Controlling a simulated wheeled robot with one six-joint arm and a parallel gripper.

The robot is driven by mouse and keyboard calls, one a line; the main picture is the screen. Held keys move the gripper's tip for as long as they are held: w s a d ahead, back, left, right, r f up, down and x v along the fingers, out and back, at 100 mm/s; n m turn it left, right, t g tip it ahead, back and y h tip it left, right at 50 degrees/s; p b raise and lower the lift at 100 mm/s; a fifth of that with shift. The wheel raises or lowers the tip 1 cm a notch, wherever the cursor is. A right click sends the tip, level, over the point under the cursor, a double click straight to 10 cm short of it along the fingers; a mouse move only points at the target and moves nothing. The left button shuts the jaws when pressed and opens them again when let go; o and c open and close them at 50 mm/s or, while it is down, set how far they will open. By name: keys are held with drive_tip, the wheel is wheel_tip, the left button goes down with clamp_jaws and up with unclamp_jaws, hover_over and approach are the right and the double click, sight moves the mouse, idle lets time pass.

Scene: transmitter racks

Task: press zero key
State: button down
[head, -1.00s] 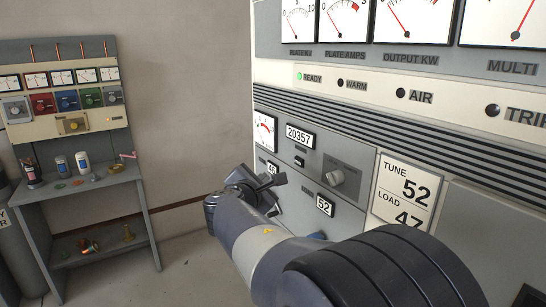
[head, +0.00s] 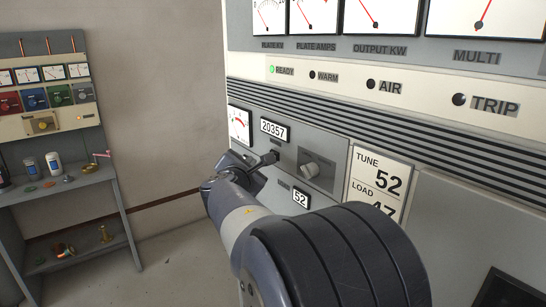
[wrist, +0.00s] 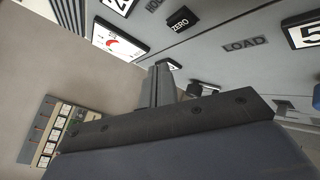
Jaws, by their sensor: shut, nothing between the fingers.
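The zero key is a small black block (wrist: 182,20) marked ZERO on the grey panel, near the top of the wrist view. In the head view my gripper (head: 264,161) is at the panel just below the 20357 counter (head: 275,130), and its tip overlaps the key's place. My gripper (wrist: 163,78) shows shut and empty in the wrist view. There its fingertips appear below the key, with a strip of panel visible between them. Whether they touch the panel I cannot tell.
A grey knob (head: 316,168) sits right of my gripper, with a 52 readout (head: 300,198) below. A small red-marked meter (head: 239,125) is at left. The READY lamp (head: 271,69) glows green. A workbench (head: 75,183) with jars stands far left.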

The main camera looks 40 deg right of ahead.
drive_tip(key=shift+s+d+b, duration=0.1)
drive_tip(key=shift+d+b, duration=0.25)
drive_tip(key=shift+d, duration=1.6)
drive_tip(key=shift+d, duration=0.1)
idle(0.4)
drive_tip(key=shift+d, duration=0.3)
drive_tip(key=shift+d+b, duration=0.3)
drive_tip(key=shift+d, duration=0.1)
idle(0.6)
drive_tip(key=shift+a, duration=0.8)
drive_tip(key=a, duration=0.5)
idle(0.5)
